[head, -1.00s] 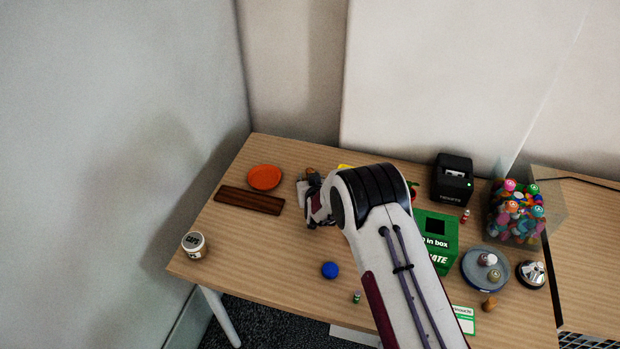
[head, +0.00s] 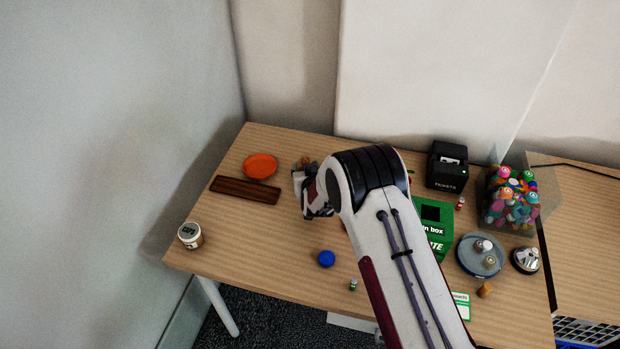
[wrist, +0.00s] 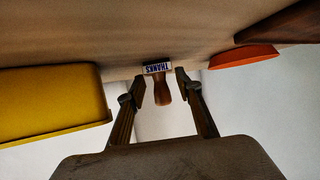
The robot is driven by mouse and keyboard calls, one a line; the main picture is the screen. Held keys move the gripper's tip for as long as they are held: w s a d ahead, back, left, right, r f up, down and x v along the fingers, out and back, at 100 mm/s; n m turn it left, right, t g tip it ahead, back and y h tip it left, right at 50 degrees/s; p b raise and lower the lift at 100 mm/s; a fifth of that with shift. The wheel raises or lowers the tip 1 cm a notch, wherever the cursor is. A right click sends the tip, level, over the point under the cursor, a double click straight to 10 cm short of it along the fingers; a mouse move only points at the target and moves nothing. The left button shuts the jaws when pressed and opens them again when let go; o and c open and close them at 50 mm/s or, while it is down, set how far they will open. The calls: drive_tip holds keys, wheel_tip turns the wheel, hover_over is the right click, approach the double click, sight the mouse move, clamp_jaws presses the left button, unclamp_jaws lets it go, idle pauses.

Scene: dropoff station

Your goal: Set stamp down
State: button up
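The stamp (wrist: 157,68) has a wooden handle and a base that reads THANKS, upside down in the wrist view. It stands on the table, between the two fingers of my gripper (wrist: 160,87). The fingers are apart, with a gap on each side of the handle, so the gripper looks open around it. In the head view my gripper (head: 302,184) is low at the table's back left, and a bit of the brown stamp handle (head: 306,160) shows just behind it. My arm hides part of the area.
An orange dish (head: 260,166) and a dark wooden tray (head: 245,190) lie left of my gripper. A yellow bin (wrist: 50,100) is close on the other side. A blue ball (head: 326,259) and a lidded jar (head: 190,235) stand nearer the front. The left-middle table is clear.

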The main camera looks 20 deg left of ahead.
drive_tip(key=shift+v, duration=5.15)
drive_tip(key=shift+w+d+r, duration=0.1)
drive_tip(key=shift+d+r, duration=0.15)
drive_tip(key=shift+r, duration=0.25)
drive_tip(key=s+d+r+m+g+h, duration=0.1)
drive_tip(key=s+d+r, duration=0.1)
drive_tip(key=d+r, duration=0.6)
drive_tip(key=s+d+r+m+g+h, duration=0.1)
drive_tip(key=s+d+r, duration=0.2)
drive_tip(key=d+r, duration=0.55)
drive_tip(key=s+d+r+m+g, duration=0.1)
drive_tip(key=s+d+r, duration=0.85)
drive_tip(key=s, duration=0.25)
drive_tip(key=s+d+r+m+g+h, duration=0.1)
drive_tip(key=s+d, duration=0.3)
drive_tip(key=s, duration=0.7)
drive_tip(key=s+d+r+m+g+h, duration=0.1)
drive_tip(key=s+d, duration=0.4)
drive_tip(key=s, duration=0.6)
drive_tip(key=shift+s+d+g+h, duration=0.25)
drive_tip(key=shift+g+h, duration=0.05)
drive_tip(key=shift+h, duration=0.1)
